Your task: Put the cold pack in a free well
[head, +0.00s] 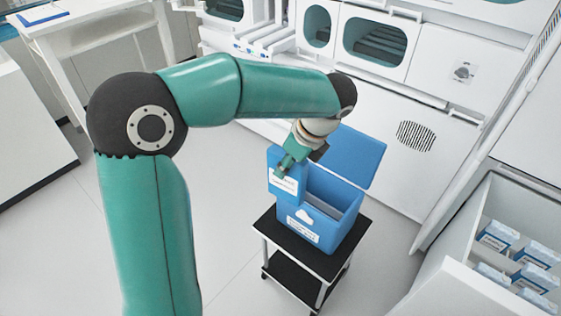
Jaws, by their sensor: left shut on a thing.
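My left gripper (283,170) is shut on the cold pack (275,184), a flat blue block with a pale label. The pack hangs upright at the left side of the blue cool box (339,226), overlapping its rim in the head view. I cannot tell whether the pack touches the box. The box is open, with its blue lid (354,155) tilted back. Grey shows inside the box, but the wells are too small and partly hidden to tell apart. My right gripper is not in view.
The box stands on a small black-topped cart (322,266). An open white drawer (462,288) at the right holds several blue-and-white packs (497,236). White cabinets with windows (377,42) line the back. A white table (95,27) stands at the far left. Floor left of the cart is clear.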

